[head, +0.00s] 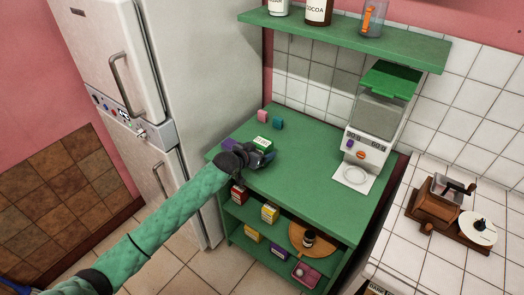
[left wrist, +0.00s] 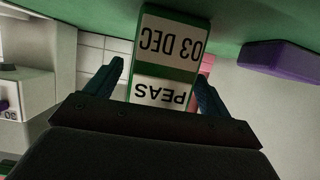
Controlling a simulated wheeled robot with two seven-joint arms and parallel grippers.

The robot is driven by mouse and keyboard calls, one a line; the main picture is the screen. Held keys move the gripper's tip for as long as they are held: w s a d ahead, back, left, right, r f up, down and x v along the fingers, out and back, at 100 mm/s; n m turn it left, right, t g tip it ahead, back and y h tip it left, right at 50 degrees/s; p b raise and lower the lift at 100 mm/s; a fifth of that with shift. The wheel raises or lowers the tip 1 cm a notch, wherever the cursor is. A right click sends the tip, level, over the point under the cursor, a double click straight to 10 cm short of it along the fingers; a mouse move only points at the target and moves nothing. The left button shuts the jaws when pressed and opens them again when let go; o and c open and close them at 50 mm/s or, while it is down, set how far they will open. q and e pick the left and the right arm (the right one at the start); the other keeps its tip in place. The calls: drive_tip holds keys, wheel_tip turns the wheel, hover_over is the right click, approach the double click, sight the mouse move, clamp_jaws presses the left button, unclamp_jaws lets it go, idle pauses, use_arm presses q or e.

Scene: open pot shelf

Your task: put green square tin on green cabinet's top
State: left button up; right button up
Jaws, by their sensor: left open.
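A green tin (head: 263,142) with white labels stands on the green cabinet's top (head: 310,178), near its back left part. In the left wrist view, which is upside down, the tin (left wrist: 165,60) reads "PEAS" and "03 DEC" and rests on the green surface (left wrist: 235,22). My left gripper (head: 264,158) is low over the cabinet top, at the near side of the tin. Its open fingers (left wrist: 160,78) appear one to each side of the tin, and I see no clear contact. In the head view the gripper hides the tin's lower part. My right gripper is not in view.
A purple block (head: 230,144) lies left of the tin, also in the wrist view (left wrist: 282,62). Pink (head: 262,115) and teal (head: 278,123) blocks stand behind. A dispenser (head: 376,125) stands at the right, and a wall shelf (head: 345,38) hangs above. The cabinet top's middle is clear.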

use_arm(q)
drive_tip(key=b+v, duration=0.2)
drive_tip(key=v, duration=0.8)
drive_tip(key=shift+b, duration=0.3)
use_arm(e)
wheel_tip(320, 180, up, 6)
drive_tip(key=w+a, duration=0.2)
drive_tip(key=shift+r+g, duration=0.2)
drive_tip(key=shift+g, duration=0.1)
use_arm(q)
drive_tip(key=shift+s+a, duration=0.1)
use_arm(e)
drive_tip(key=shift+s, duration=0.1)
